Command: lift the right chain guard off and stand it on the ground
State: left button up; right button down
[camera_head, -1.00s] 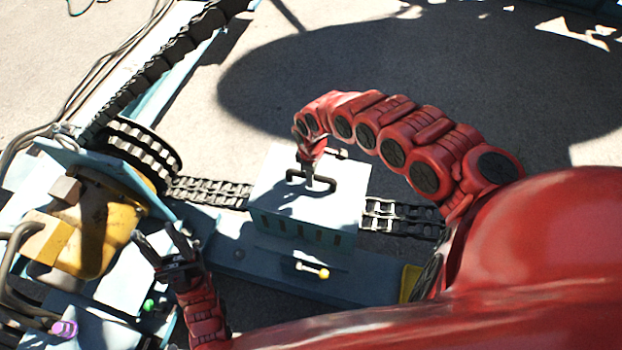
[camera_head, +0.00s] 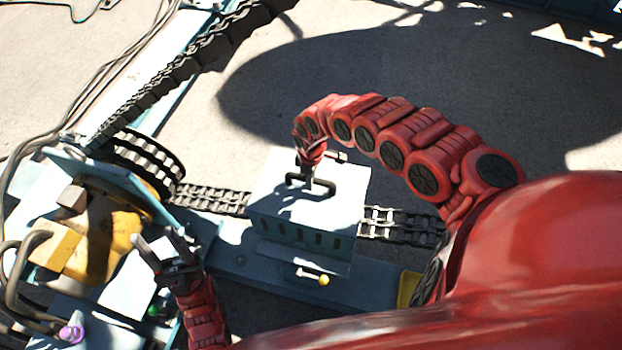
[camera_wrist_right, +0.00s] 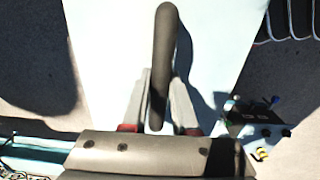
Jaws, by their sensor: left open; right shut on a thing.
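The right chain guard (camera_head: 340,205) is a pale blue-white box with slots along its front side. It sits over the dark chain (camera_head: 400,225), which shows on both sides of it. A dark handle (camera_head: 322,190) stands on its top. My right gripper (camera_head: 306,178) is shut on this handle from above. In the right wrist view the handle (camera_wrist_right: 165,60) runs between the fingers of my right gripper (camera_wrist_right: 160,95), over the guard's pale top (camera_wrist_right: 100,30). My left gripper (camera_head: 165,250) is open and empty, left of the guard and near the yellow machine part.
A teal beam (camera_head: 285,268) runs in front of the guard, with a small yellow-knobbed pin (camera_head: 318,278) near it. A yellow part (camera_head: 110,240) and a chain wheel (camera_head: 150,160) stand at left. Bare ground (camera_head: 400,60) lies behind the guard, partly in shadow.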

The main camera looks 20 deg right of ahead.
jog(key=shift+r+p, duration=4.45)
jog(key=shift+r, duration=0.35)
jog(key=shift+f, duration=0.1)
